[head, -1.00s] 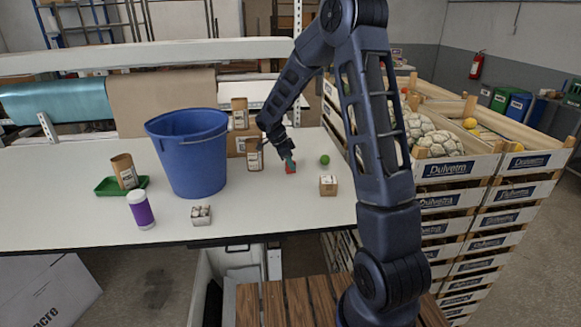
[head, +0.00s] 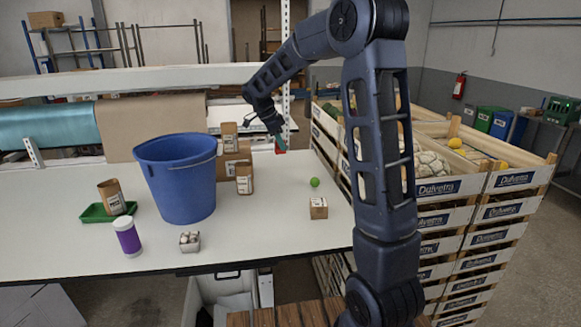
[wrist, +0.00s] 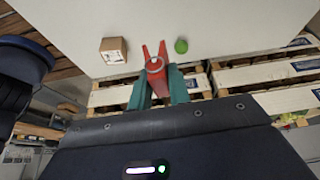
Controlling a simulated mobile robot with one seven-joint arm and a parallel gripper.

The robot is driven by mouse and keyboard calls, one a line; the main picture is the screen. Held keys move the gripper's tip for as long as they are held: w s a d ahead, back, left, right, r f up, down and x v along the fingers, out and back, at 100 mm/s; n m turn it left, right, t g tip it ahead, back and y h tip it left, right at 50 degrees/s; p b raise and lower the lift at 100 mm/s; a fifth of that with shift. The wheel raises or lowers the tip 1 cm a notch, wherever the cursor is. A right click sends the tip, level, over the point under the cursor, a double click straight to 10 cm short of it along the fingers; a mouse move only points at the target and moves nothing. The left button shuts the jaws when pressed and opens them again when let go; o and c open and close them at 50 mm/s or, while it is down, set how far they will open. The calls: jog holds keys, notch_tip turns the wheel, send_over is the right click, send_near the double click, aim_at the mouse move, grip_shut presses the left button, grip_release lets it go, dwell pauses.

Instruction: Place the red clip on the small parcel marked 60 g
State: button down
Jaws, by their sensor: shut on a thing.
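My gripper (head: 277,141) is shut on the red clip (head: 280,151) and holds it above the far right part of the table. In the wrist view the red clip (wrist: 156,72) sits between the teal fingertips of my gripper (wrist: 157,88), its two prongs pointing away from me. A small brown cardboard parcel (head: 318,208) stands near the table's right edge, apart from the clip; it also shows in the wrist view (wrist: 114,50). Its marking is too small to read, so I cannot tell whether it says 60 g.
A green ball (head: 315,182) lies behind the small parcel. A tall blue bucket (head: 178,180), brown packages (head: 244,178), a small box (head: 190,241), a purple-banded jar (head: 127,237) and a green tray (head: 93,213) stand on the table (head: 268,228). Stacked crates (head: 445,215) border its right side.

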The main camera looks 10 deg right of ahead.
notch_tip(320, 180, up, 6)
send_over(324, 201)
jog(key=a, duration=0.3)
jog(key=d, duration=0.1)
jog(key=shift+m, duration=0.3)
notch_tip(324, 201, down, 20)
jog(key=shift+s+f, duration=0.1)
jog(key=shift+s, duration=0.05)
jog(key=c, duration=1.4)
grip_release()
jog(key=shift+o, duration=0.5)
